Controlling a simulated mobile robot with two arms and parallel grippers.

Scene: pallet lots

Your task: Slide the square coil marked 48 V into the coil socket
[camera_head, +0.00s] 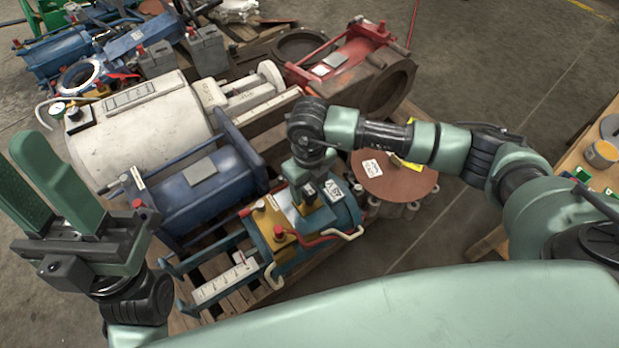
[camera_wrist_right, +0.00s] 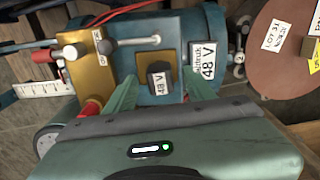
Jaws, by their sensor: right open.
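The square coil marked 48 V is a small dark block with a white label (camera_wrist_right: 160,80) in the right wrist view. It stands at a tan plate on a teal cylindrical machine (camera_head: 345,215); whether it sits in a socket I cannot tell. My right gripper (camera_wrist_right: 160,84) is open, with one green finger on each side of the coil and visible gaps. In the head view the right gripper (camera_head: 303,183) is over the machine. A white 48 V plate (camera_wrist_right: 204,68) is beside the right finger. My left gripper (camera_head: 20,152) is open and empty at the left.
A gold valve block (camera_wrist_right: 90,70) with a red-capped fitting and hoses is close left of the right gripper. A brown disc (camera_head: 393,175) with tags lies to the right. A blue machine (camera_head: 200,190) and white motor (camera_head: 140,130) stand behind. Floor is free at upper right.

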